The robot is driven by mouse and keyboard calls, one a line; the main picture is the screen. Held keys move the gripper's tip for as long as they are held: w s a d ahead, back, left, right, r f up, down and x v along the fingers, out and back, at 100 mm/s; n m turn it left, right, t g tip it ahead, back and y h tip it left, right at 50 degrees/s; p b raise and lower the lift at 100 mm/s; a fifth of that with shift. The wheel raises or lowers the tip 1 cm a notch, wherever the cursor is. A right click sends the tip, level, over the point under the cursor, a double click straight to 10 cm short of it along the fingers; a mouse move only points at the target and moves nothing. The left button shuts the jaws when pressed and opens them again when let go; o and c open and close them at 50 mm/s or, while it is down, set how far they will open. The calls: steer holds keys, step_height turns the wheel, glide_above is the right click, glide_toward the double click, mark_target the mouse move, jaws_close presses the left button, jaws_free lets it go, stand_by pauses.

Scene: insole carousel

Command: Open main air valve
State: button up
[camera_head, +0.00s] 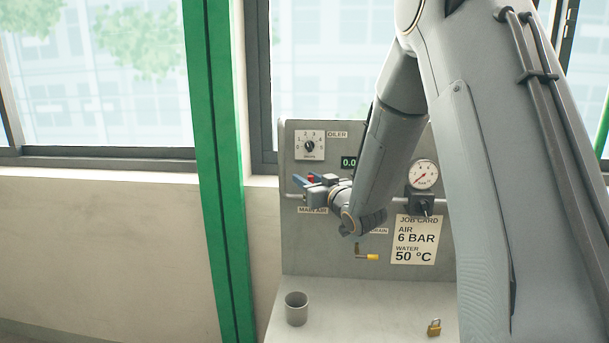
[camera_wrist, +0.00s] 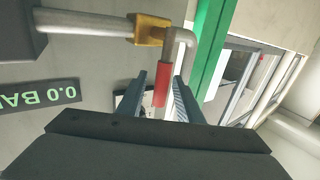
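The main air valve shows in the wrist view as a brass body (camera_wrist: 150,29) on a grey pipe, with a red-sleeved lever (camera_wrist: 161,85). My gripper (camera_wrist: 158,80) is open, with one finger on each side of the red lever and a visible gap on both sides. In the head view my gripper (camera_head: 309,181) is at the left of the panel, just above the MAIN AIR label (camera_head: 312,210). A bit of the red lever (camera_head: 311,177) shows between the fingers. The valve body is mostly hidden there by my gripper.
The grey panel (camera_head: 300,255) carries an oiler dial (camera_head: 309,145), a pressure gauge (camera_head: 423,174), a "0.0" display (camera_head: 348,162) and a job card (camera_head: 415,240). A grey cup (camera_head: 296,308) and brass padlock (camera_head: 434,327) stand on the shelf.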

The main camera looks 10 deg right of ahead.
steer(key=shift+x, duration=0.95)
steer(key=shift+c, duration=0.2)
jaws_close()
